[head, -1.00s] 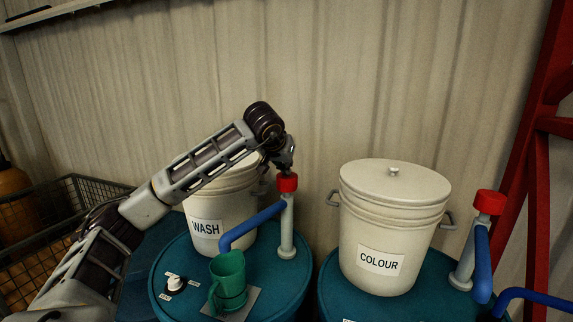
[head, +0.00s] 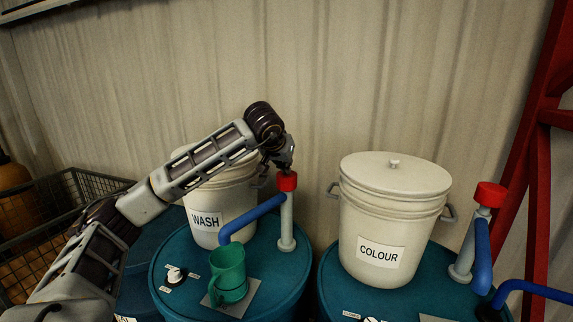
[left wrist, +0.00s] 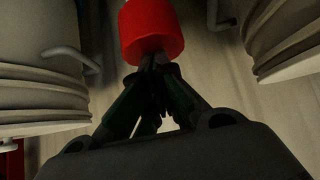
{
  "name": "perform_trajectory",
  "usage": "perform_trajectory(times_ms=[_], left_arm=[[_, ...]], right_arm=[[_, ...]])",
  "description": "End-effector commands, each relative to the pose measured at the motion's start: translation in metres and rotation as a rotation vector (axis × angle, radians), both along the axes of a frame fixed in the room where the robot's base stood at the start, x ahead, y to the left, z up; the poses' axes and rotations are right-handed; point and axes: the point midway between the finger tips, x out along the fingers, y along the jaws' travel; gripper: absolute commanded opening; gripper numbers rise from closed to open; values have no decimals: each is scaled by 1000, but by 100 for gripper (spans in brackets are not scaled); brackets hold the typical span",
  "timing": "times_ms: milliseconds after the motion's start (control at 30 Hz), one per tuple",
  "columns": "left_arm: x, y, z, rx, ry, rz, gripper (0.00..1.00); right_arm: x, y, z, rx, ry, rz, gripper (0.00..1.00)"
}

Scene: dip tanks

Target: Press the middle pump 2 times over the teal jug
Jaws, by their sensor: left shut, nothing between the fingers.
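The pump over the jug has a red cap (head: 287,182) on a pale post, with a blue spout (head: 252,219) reaching left. The teal jug (head: 228,274) stands upright under the spout's end, on a grey plate on the teal drum (head: 268,290). My left gripper (head: 284,165) is shut and empty, pointing down at the top of the cap. The red cap fills the space beyond its fingertips in the left wrist view (left wrist: 150,30), where they appear to touch it. My right gripper is not in view.
A white WASH bucket (head: 207,222) stands behind the jug. A white COLOUR bucket (head: 392,220) and another red-capped pump (head: 489,195) stand on the drum to the right. A wire basket (head: 75,190) is at left, a red frame (head: 540,150) at right.

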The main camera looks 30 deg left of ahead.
Motion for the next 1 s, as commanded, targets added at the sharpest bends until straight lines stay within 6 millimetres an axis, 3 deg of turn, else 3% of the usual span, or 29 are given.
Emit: perform_trajectory(times_ms=[567, 1000], left_arm=[[-10, 0, 40, 1, -6, 3, 0], [-56, -11, 85, 1, -11, 1, 0]], right_arm=[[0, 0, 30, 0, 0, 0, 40], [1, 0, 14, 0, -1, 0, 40]])
